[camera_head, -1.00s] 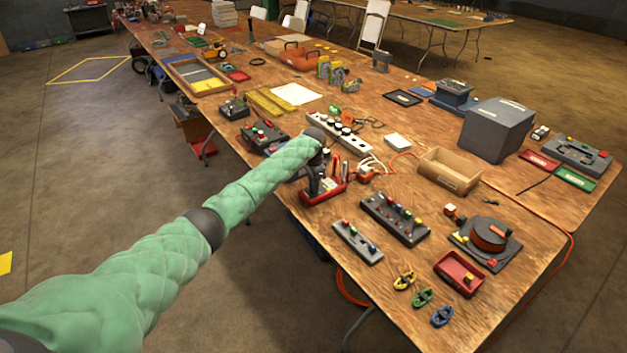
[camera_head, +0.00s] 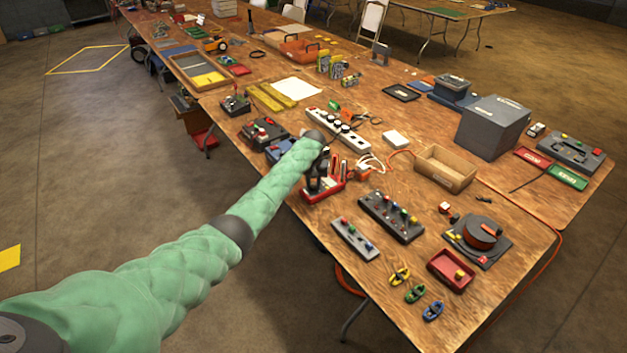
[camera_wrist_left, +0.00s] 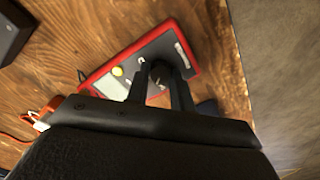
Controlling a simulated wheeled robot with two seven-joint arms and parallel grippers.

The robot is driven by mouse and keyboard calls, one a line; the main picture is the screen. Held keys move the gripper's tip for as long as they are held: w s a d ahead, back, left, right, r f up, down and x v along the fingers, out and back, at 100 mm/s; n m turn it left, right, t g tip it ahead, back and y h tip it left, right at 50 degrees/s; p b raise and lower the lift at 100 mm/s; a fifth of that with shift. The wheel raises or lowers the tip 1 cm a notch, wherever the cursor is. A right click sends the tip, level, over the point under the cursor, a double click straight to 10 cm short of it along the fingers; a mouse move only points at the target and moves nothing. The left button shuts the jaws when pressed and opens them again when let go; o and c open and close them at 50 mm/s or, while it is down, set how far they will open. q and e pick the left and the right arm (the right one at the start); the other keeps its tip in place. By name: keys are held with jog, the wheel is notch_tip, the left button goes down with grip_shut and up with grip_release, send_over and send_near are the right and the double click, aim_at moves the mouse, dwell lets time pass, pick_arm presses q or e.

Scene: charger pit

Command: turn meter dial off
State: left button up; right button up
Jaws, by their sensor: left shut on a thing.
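The meter (camera_wrist_left: 138,72) has a red case and a dark face with a pale display and a yellow button; it lies on the wooden table in the left wrist view. Its dark dial (camera_wrist_left: 160,70) sits between the fingertips of my left gripper (camera_wrist_left: 162,78), which is shut on it. In the head view, my left gripper (camera_head: 318,180) is at the red meter (camera_head: 338,186) near the table's front edge, and my arm partly hides it. The dial's setting cannot be read. My right gripper is not in view.
A white power strip (camera_head: 338,131) lies just behind the meter. A dark panel with several colored knobs (camera_head: 391,215) and a wooden tray (camera_head: 446,168) are to the right. The table's front edge (camera_head: 330,255) is close by.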

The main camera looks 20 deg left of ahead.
aim_at(314, 186)
pick_arm(q)
jog(key=shift+n+p, duration=1)
jog(key=shift+n, duration=1.4)
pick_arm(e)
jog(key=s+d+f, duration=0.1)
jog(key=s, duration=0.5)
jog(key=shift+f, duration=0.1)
pick_arm(q)
jog(key=o, duration=1)
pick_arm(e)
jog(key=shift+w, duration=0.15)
pick_arm(q)
jog(key=shift+r, duration=0.1)
jog(key=shift+r, duration=0.25)
notch_tip(314, 186, up, 6)
jog(key=shift+f+b, duration=0.15)
jog(key=shift+b, duration=1)
jog(key=shift+r, duration=0.75)
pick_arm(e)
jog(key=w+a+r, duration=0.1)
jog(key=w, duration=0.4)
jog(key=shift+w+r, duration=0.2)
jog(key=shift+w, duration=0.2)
